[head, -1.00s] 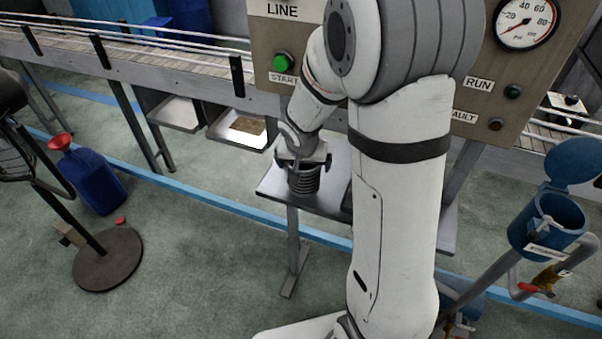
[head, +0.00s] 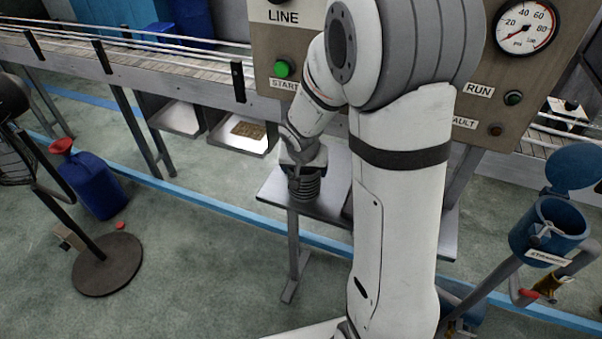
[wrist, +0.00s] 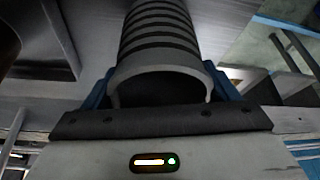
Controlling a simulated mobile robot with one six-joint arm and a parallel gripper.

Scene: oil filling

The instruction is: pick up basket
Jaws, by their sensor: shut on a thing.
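The basket (head: 307,188) is a dark grey cylinder with ribbed sides, at the small grey table in the head view. My gripper (head: 301,168) is shut on it from above. In the wrist view the basket (wrist: 160,28) fills the top middle, its ribs and pale rim showing. The blue fingers of my gripper (wrist: 160,82) lie on either side of the rim. I cannot tell whether the basket touches the table top.
The small grey table (head: 272,192) stands before the control panel (head: 262,50). A blue strainer housing (head: 524,240) with its lid open is at the right.

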